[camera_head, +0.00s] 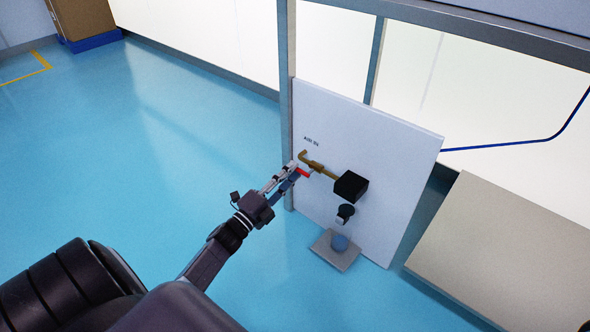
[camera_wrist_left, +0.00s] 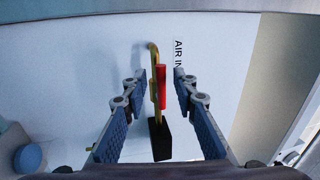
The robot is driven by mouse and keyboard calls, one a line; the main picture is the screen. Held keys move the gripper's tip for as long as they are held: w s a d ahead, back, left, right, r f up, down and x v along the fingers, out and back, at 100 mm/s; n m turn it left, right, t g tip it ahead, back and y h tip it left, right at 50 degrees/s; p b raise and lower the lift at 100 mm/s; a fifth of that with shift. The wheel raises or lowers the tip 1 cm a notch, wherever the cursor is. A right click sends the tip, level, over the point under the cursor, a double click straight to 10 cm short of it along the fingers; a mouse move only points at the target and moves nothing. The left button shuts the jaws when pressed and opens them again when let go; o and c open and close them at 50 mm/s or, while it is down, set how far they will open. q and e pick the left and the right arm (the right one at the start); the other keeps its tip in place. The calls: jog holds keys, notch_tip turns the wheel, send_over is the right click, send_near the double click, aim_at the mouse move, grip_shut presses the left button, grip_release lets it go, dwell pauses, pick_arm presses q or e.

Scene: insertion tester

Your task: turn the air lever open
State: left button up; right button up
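The air lever is a small red handle (camera_head: 303,173) on a brass pipe (camera_head: 325,171) fixed to the white panel (camera_head: 385,150). My left gripper (camera_head: 289,174) is at the lever, its fingers pointing towards the panel. In the left wrist view the red lever (camera_wrist_left: 161,88) lies lengthwise between the two open fingers (camera_wrist_left: 158,84), with a gap on each side. Neither finger is seen touching it; how deep it sits between them I cannot tell. My right gripper is in neither view.
A black block (camera_head: 351,186) ends the pipe, with a black fitting (camera_head: 345,212) below it. A blue round part (camera_head: 340,243) sits on a small grey shelf (camera_head: 327,256). A grey metal post (camera_head: 284,60) borders the panel. A beige box (camera_head: 510,255) stands right.

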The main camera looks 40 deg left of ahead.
pick_arm(q)
jog(key=v, duration=0.9)
jog(key=shift+s, duration=0.3)
